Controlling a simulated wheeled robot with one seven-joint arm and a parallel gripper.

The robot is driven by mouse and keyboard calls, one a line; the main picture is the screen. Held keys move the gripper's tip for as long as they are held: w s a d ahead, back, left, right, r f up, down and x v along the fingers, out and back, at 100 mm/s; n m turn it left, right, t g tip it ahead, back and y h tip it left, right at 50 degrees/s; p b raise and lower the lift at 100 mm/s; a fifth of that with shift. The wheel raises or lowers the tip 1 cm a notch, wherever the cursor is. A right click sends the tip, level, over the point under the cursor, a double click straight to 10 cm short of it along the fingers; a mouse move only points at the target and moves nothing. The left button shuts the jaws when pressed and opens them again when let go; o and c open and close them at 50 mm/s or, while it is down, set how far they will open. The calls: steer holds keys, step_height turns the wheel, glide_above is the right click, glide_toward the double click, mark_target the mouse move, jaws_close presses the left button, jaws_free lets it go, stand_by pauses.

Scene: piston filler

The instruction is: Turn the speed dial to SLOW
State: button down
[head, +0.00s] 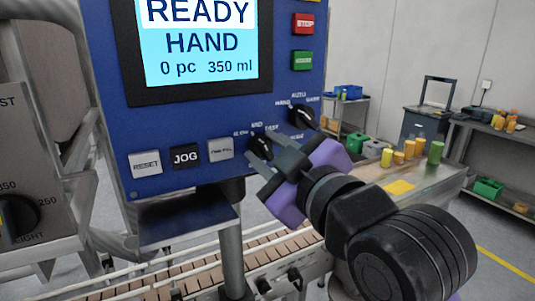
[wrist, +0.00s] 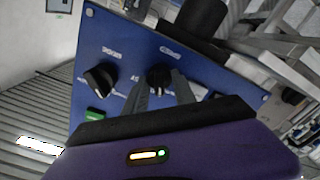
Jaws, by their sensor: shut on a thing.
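The speed dial (head: 261,142) is a black knob low on the blue control panel, with small labels above it, MID among them; the others are hard to read. It also shows in the wrist view (wrist: 158,74). My gripper (head: 258,156) reaches it from the lower right, with its grey fingers closed on the knob. In the wrist view my gripper (wrist: 160,88) has one finger on each side of the knob. The fingers partly cover the dial, and I cannot tell clearly which label its pointer faces.
A second black selector knob (head: 301,116) sits close by at the upper right. RESET (head: 145,163), JOG (head: 186,156) and another button (head: 220,149) lie to the left. The screen (head: 205,45) reads READY, HAND. A conveyor (head: 270,257) runs below the panel.

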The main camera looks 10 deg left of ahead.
steer(key=shift+f+n+b, duration=0.1)
steer(key=shift+n+b, duration=0.55)
steer(key=shift+n, duration=1.25)
steer(key=c, duration=1)
jaws_free()
steer(key=shift+s, duration=0.1)
steer(key=b+v, duration=0.1)
steer(key=v, duration=0.6)
steer(key=shift+s+d, duration=0.25)
steer(key=shift+s, duration=0.05)
